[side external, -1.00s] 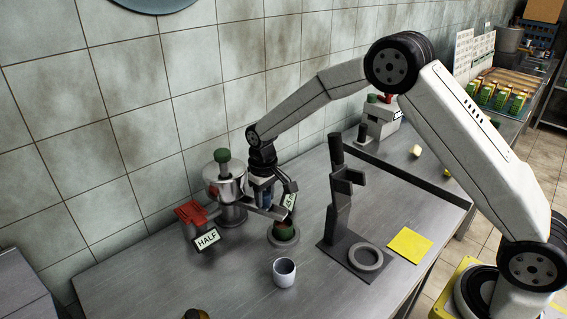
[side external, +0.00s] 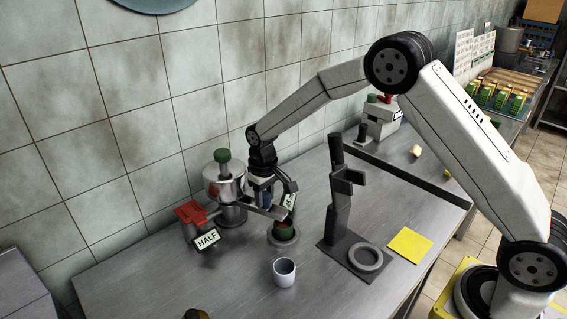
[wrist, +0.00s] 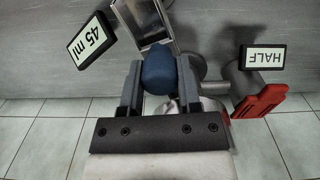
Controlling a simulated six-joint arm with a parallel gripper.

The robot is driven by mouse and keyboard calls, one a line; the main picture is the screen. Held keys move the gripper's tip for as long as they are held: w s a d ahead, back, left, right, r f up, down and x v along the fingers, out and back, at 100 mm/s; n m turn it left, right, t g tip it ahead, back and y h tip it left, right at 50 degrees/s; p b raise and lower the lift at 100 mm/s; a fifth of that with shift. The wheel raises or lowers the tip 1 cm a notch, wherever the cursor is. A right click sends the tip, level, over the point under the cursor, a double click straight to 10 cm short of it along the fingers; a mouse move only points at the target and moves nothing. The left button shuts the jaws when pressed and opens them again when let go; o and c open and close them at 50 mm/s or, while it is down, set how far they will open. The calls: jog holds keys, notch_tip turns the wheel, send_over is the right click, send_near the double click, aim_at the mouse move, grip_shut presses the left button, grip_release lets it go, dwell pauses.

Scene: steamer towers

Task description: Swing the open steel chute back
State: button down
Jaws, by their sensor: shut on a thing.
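In the wrist view the chute (wrist: 151,28) is a shiny open trough beyond my fingers. My gripper (side external: 266,194) is above the chute. In the wrist view my gripper (wrist: 159,70) is shut on a rounded blue knob (wrist: 158,74), one finger on each side. The knob's lower part and its join to the chute are hidden.
A red part (side external: 190,212) and a HALF sign (side external: 207,239) are left of the chute. A 45 ml sign (wrist: 90,39) is near its end. A pale cup (side external: 284,272), a dark stand (side external: 340,215) and a yellow sheet (side external: 410,244) are on the steel table.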

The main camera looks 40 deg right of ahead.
jog(key=shift+d, duration=0.15)
jog(key=w+d+n, duration=0.7)
jog(key=w+n, duration=0.4)
jog(key=n, duration=0.3)
jog(key=shift+d, duration=0.2)
dwell(0.3)
jog(key=shift+w, duration=0.1)
jog(key=shift+c, duration=1.4)
grip_release()
jog(key=shift+r, duration=0.15)
notch_tip(320, 180, up, 8)
jog(key=shift+f, duration=0.2)
